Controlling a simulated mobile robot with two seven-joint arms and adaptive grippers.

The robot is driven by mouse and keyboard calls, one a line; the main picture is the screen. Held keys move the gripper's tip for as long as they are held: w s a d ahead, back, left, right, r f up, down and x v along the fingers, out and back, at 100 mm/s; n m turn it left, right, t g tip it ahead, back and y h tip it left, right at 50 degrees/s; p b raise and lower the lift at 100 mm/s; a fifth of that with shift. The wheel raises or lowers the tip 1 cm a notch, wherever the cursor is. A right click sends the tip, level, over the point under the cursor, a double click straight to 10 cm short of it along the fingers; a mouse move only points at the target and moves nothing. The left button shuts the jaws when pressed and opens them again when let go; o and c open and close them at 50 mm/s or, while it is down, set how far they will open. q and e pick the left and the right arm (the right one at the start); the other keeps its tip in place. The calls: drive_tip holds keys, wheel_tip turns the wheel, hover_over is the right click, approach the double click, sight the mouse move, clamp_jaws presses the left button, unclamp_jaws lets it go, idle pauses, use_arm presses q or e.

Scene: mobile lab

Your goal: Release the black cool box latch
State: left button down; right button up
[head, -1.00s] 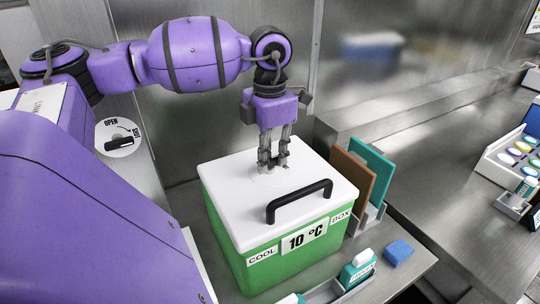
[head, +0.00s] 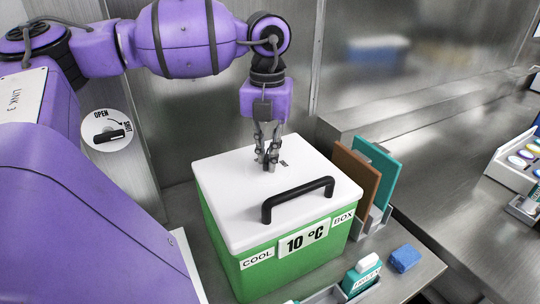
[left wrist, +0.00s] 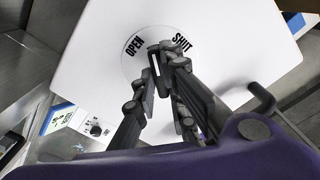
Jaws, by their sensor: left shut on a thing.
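The green cool box (head: 243,276) with a white lid (head: 225,191) stands on the metal bench in the head view, its lid down. A black carry handle (head: 298,197) arches over the lid's front. My left gripper (head: 268,163) points straight down at the back of the lid. In the left wrist view my gripper (left wrist: 160,58) is shut on the black latch (left wrist: 155,63). The latch sits on a round white plate marked OPEN (left wrist: 133,45) and SHUT (left wrist: 181,42). The fingers partly hide the latch, so I cannot tell exactly which way it points. My right gripper is out of view.
A brown panel (head: 353,180) and a teal panel (head: 383,168) stand in a rack close to the box's right side. A blue sponge (head: 404,258) and a teal bottle (head: 361,276) are in front right. A separate OPEN/SHUT dial (head: 107,131) is at left.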

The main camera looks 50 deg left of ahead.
use_arm(q)
drive_tip(key=shift+f+n+b, duration=0.1)
drive_tip(key=shift+n+b, duration=0.3)
drive_tip(key=shift+n, duration=0.6)
drive_tip(key=n+b, duration=0.1)
drive_tip(key=n, duration=0.2)
drive_tip(key=shift+b, duration=0.3)
drive_tip(key=shift+n+b, duration=0.45)
drive_tip(key=shift+n, duration=0.65)
drive_tip(key=c, duration=1.8)
unclamp_jaws()
